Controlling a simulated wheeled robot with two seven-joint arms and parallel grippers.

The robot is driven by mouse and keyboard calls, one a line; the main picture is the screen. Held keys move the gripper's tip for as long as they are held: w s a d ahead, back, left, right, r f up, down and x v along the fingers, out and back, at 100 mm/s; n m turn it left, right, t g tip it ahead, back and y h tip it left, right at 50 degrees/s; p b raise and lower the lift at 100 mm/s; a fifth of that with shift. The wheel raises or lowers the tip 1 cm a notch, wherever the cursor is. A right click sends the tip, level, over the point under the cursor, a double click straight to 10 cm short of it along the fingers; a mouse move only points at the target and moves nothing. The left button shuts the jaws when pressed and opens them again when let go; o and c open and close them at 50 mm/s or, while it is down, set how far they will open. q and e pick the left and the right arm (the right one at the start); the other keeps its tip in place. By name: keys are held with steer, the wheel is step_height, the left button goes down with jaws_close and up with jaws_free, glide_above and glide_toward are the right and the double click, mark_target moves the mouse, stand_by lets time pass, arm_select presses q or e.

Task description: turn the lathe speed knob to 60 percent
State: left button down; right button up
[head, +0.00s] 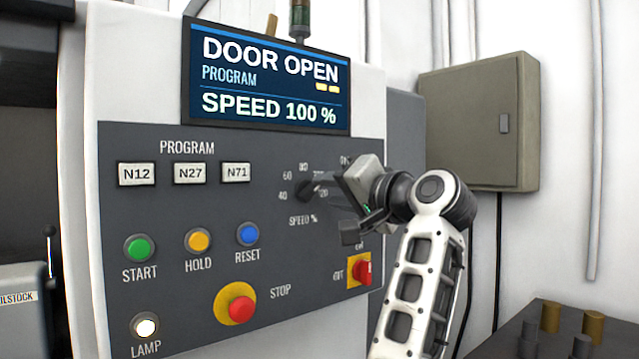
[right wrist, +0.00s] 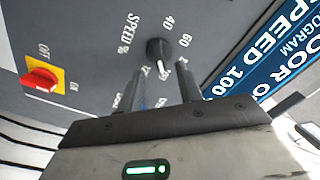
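The speed knob (head: 304,191) is a small dark knob on the grey control panel, inside a ring of percent marks. In the right wrist view the knob (right wrist: 158,50) has a white pointer on the side toward my gripper, away from the 40 mark. The display (head: 268,80) reads SPEED 100 %. My right gripper (head: 324,187) is at the knob from the right and covers some marks. In the right wrist view my right gripper's fingers (right wrist: 164,76) stand apart, with the knob just beyond or between their tips; contact is unclear. My left gripper is out of view.
A red rotary switch on a yellow plate (head: 359,270) sits below my right gripper. START, HOLD and RESET buttons and a red STOP button (head: 240,309) are lower left. A grey wall cabinet (head: 480,120) is behind right. A dark table (head: 545,345) with metal cylinders stands lower right.

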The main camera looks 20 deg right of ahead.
mark_target(316, 190)
steer(key=x, duration=0.3)
steer(key=shift+w+a+p, duration=0.1)
steer(key=shift+w+p, duration=0.15)
steer(key=shift+p, duration=0.05)
steer(key=shift+w+a, duration=0.1)
steer(key=shift+w, duration=0.2)
jaws_close()
